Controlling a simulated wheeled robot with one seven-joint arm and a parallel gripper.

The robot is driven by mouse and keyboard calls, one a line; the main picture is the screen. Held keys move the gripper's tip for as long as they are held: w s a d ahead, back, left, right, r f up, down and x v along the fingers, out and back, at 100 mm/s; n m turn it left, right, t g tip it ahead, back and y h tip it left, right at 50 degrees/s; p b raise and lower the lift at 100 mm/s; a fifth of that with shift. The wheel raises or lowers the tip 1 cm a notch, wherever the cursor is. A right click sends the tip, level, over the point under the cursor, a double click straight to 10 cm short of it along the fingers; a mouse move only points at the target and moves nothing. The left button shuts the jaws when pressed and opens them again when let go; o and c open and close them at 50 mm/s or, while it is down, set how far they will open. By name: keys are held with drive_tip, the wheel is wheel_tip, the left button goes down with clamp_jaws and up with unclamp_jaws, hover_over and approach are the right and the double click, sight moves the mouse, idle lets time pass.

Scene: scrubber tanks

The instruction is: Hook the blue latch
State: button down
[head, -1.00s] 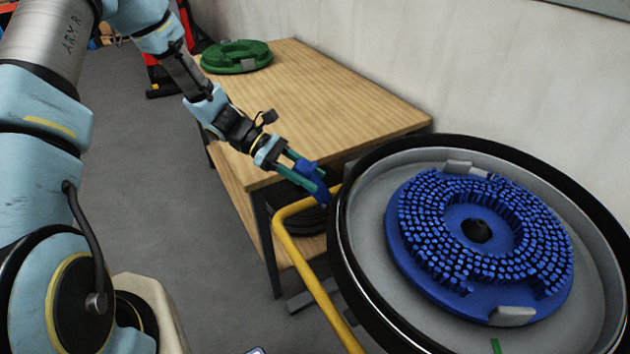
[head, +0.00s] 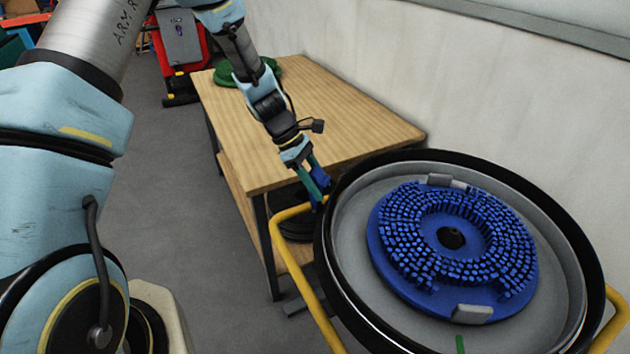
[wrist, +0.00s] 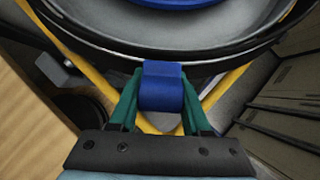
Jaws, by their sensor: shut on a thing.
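I cannot tell whether the latch is caught on the rim. The latch's lower part is partly hidden by the fingers.
A blue round brush (head: 385,265) with grey tabs lies inside the tank. A yellow tube frame (head: 283,240) runs around the tank. A wooden table (head: 350,115) with a green disc (head: 228,76) stands behind, near the wall. Grey floor (head: 190,220) is clear at the left.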

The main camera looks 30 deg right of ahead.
drive_tip(key=shift+s+d+t+y, duration=0.15)
drive_tip(key=shift+s+t+y, duration=0.15)
drive_tip(key=shift+s, duration=0.05)
idle(0.3)
drive_tip(key=shift+c, duration=1.8)
unclamp_jaws()
drive_tip(key=shift+w, duration=0.1)
drive_tip(key=b+v, duration=0.2)
drive_tip(key=v, duration=0.8)
drive_tip(key=shift+w+r+b, duration=0.25)
drive_tip(key=shift+b, duration=0.1)
